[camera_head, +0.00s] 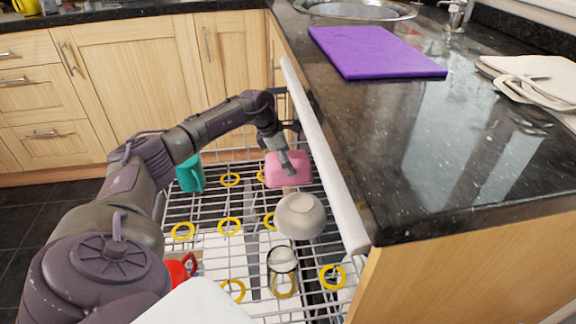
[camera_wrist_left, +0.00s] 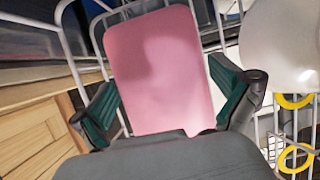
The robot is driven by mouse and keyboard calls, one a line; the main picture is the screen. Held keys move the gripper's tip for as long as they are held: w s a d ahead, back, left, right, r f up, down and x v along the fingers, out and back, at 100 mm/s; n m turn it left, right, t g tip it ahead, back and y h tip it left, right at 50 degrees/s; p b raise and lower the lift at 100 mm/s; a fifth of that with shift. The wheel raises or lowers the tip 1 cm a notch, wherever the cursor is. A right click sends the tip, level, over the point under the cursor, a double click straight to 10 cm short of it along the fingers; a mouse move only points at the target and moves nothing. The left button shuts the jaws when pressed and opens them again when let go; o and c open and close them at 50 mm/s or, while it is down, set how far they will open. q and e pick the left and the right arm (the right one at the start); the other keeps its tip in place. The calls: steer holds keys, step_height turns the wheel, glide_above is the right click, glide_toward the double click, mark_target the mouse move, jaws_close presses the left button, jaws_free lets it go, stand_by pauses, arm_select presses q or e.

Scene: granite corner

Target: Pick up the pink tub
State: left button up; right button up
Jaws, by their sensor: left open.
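The pink tub (camera_head: 289,170) sits in the far part of the dishwasher rack (camera_head: 213,209), tilted among the wires. My left gripper (camera_head: 286,163) reaches over it from the far side and covers part of it. In the left wrist view the tub (camera_wrist_left: 160,70) fills the middle, between the two spread fingers of the gripper (camera_wrist_left: 168,112). The fingers are open, one on each side of the tub. I cannot tell whether either finger touches it. My right gripper is not in view.
A grey-white bowl (camera_head: 300,215) stands close in front of the tub. A teal mug (camera_head: 190,174), a red mug (camera_head: 181,270) and a clear glass (camera_head: 282,262) are also in the rack. The white door edge (camera_head: 325,165) and granite counter (camera_head: 430,150) bound the right side.

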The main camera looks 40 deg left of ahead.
arm_select(q)
steer(key=shift+f, duration=0.25)
stand_by(0.4)
steer(key=shift+c, duration=0.2)
steer(key=c, duration=0.8)
